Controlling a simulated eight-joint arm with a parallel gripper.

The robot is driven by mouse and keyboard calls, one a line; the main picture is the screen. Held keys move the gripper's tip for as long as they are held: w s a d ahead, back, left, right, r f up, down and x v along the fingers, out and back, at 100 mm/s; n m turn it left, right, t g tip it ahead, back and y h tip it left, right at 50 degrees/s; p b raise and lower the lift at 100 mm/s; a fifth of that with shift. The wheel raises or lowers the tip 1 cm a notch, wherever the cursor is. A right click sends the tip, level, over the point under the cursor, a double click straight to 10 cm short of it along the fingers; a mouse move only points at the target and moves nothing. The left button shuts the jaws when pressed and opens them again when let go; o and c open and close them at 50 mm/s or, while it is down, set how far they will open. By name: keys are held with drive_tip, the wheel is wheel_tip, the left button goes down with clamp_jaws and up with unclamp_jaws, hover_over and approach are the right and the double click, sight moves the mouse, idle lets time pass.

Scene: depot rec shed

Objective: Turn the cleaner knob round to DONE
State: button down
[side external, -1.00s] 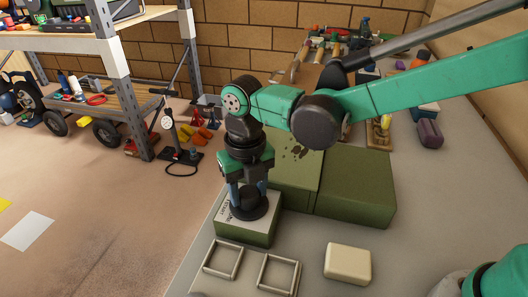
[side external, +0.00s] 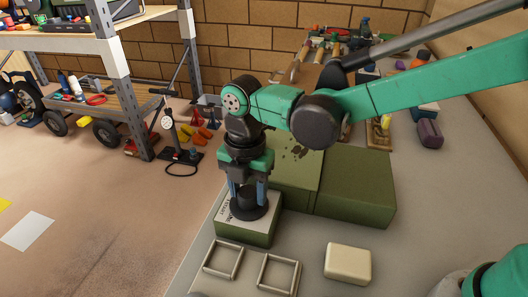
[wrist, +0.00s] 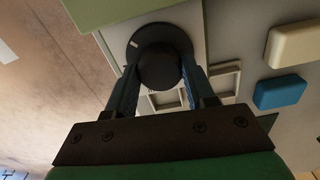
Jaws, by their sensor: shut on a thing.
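The cleaner knob is a black round knob (side external: 247,203) on a dark disc, on the pale top face of a green box (side external: 246,234). My gripper (side external: 248,197) points down over it, with a blue finger on either side. In the wrist view, the knob (wrist: 160,65) sits between the two fingers of my gripper (wrist: 159,78), which are shut on it. A small white mark (wrist: 133,44) shows on the disc's rim at the upper left. Print on the box's face is too small to read, and the gripper partly covers the face.
Two square frames (side external: 222,260) lie in front of the box. A cream block (side external: 348,263) stands to their right; a blue block (wrist: 280,92) shows in the wrist view. Large green boxes (side external: 356,190) stand behind. The bench's left edge is close by.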

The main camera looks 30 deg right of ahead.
drive_tip(key=m, duration=1.2)
drive_tip(key=shift+d+m, duration=0.1)
drive_tip(key=shift+m, duration=0.3)
drive_tip(key=m, duration=1.2)
drive_tip(key=shift+m, duration=0.4)
drive_tip(key=m, duration=1.2)
drive_tip(key=shift+m, duration=0.3)
drive_tip(key=m, duration=1.1)
drive_tip(key=shift+m, duration=0.4)
